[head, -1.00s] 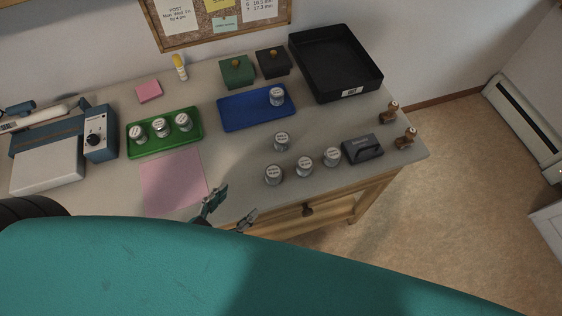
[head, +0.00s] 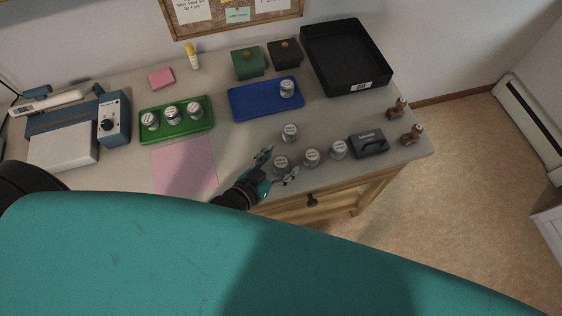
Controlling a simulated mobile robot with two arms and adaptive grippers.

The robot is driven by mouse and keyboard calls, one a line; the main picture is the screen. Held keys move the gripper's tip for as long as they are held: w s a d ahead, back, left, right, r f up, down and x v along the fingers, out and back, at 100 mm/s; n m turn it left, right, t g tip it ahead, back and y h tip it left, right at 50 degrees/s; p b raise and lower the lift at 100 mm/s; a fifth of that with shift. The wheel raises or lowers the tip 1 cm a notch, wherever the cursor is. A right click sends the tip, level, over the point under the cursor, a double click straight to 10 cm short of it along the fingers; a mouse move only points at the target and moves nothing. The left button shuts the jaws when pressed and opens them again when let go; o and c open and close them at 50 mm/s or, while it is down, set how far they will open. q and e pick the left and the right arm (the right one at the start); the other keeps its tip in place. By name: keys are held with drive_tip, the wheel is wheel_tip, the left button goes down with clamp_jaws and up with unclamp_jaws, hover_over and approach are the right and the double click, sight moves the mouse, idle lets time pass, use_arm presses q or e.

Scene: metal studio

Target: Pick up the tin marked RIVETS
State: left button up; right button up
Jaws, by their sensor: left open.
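Several small silver tins with white marked lids stand in the head view; the lettering is too small to read, so I cannot tell which says RIVETS. Loose on the table are a front-left tin (head: 280,162), a middle tin (head: 312,157), a right tin (head: 338,149) and one behind them (head: 290,132). Three more stand on the green tray (head: 180,137), and one tin (head: 287,88) on the blue tray (head: 255,103). My left gripper (head: 278,166) is open at the front-left tin, with a finger on each side; contact is unclear. My right gripper is not in view.
A dark block (head: 369,144) and two brown stamps (head: 397,108) stand right of the tins. A black tray (head: 345,85) is at the back right. A pink sheet (head: 184,166) lies left of my gripper. The table's front edge is close.

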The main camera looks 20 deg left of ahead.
use_arm(q)
drive_tip(key=shift+w+d+f, duration=0.2)
drive_tip(key=shift+w, duration=0.3)
drive_tip(key=c, duration=1.3)
drive_tip(key=shift+r, duration=0.15)
